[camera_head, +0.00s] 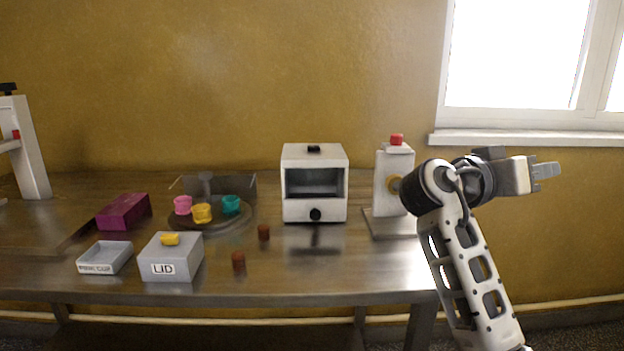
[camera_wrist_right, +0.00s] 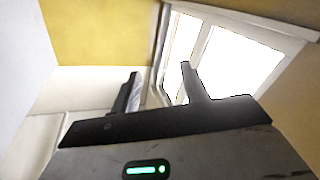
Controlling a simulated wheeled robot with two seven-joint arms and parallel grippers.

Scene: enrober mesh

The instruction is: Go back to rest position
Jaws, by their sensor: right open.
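My right gripper (camera_head: 545,171) is raised at the right of the head view, right of the table and in front of the wall below the window. Its two fingers are apart with nothing between them. In the right wrist view the gripper (camera_wrist_right: 160,88) is also open and empty, with the window and wall beyond it. My left gripper is in neither view.
The metal table (camera_head: 340,272) carries a white oven-like box (camera_head: 315,210), a white stand with a red top (camera_head: 390,170), a grey box marked LID (camera_head: 180,268), a shallow tray (camera_head: 105,258), a magenta box (camera_head: 124,212), coloured cups (camera_head: 202,213) and two brown pieces (camera_head: 238,261).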

